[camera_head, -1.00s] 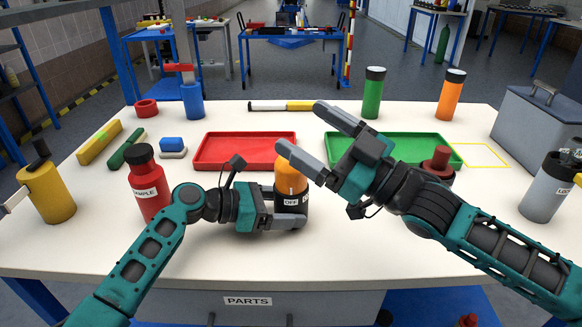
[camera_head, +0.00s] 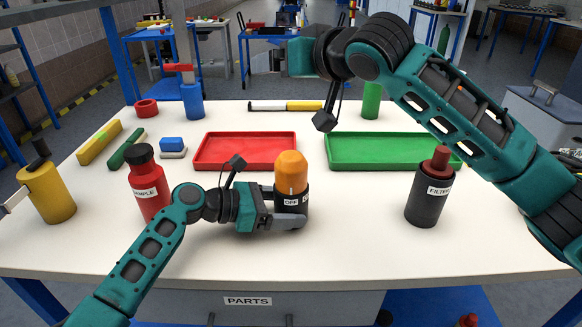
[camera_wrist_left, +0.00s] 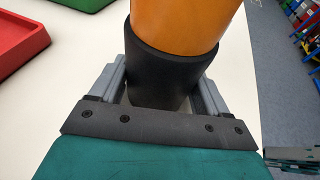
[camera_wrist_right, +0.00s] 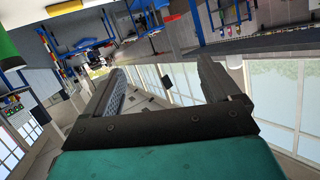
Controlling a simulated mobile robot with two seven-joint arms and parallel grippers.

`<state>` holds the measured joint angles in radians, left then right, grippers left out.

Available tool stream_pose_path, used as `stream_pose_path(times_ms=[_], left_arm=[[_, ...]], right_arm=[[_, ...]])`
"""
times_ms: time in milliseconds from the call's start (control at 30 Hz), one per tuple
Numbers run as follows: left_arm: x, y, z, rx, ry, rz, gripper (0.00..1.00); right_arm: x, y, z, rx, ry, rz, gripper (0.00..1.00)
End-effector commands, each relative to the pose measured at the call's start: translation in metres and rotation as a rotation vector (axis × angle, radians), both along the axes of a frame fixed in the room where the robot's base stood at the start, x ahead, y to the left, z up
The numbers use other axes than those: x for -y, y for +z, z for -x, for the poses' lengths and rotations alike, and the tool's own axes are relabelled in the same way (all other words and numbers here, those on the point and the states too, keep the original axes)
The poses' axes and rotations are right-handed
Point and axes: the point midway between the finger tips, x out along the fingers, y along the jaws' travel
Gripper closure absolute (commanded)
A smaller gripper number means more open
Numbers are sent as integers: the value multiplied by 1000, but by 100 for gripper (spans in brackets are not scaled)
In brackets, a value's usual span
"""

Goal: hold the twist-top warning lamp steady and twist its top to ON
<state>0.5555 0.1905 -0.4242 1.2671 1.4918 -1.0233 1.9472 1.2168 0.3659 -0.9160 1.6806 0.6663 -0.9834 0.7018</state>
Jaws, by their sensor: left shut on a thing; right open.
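The warning lamp stands upright on the white table, with an orange domed top (camera_head: 291,172) and a black base (camera_head: 301,199). The word OFF shows on the front of the base. My left gripper (camera_head: 284,222) is shut on the black base from the left and front. In the left wrist view its fingers flank the dark base, below the orange top (camera_wrist_left: 185,22). My right gripper (camera_wrist_right: 160,68) is open and empty, raised high above the far side of the table, away from the lamp. Its fingertips are hard to make out in the head view.
A red tray (camera_head: 245,165) and a green tray (camera_head: 392,163) lie behind the lamp. A red SAMPLE bottle (camera_head: 149,188) stands left of my left gripper. A dark FILTER bottle (camera_head: 427,205) stands to the right. The table between lamp and FILTER bottle is clear.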

Motion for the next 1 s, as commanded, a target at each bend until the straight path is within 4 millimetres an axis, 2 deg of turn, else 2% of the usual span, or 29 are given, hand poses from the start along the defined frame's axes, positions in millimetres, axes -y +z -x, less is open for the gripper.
stream_pose_path(times_ms=[167, 300, 433, 633, 833, 1000], left_arm=[[0, 0, 0, 0, 0, 0, 48], [0, 0, 0, 0, 0, 0, 48], [0, 0, 0, 0, 0, 0, 48], [0, 0, 0, 0, 0, 0, 48], [0, 0, 0, 0, 0, 0, 48], [0, 0, 0, 0, 0, 0, 48]], right_arm=[[-3, -28, 14, -237, -78, 109, 10], [0, -46, 34, -414, -134, 211, 10], [4, -58, 54, -553, -179, 310, 10], [12, -65, 79, -687, -224, 426, 10], [15, -71, 86, -731, -240, 466, 10], [14, -94, 77, -733, -241, 469, 10]])
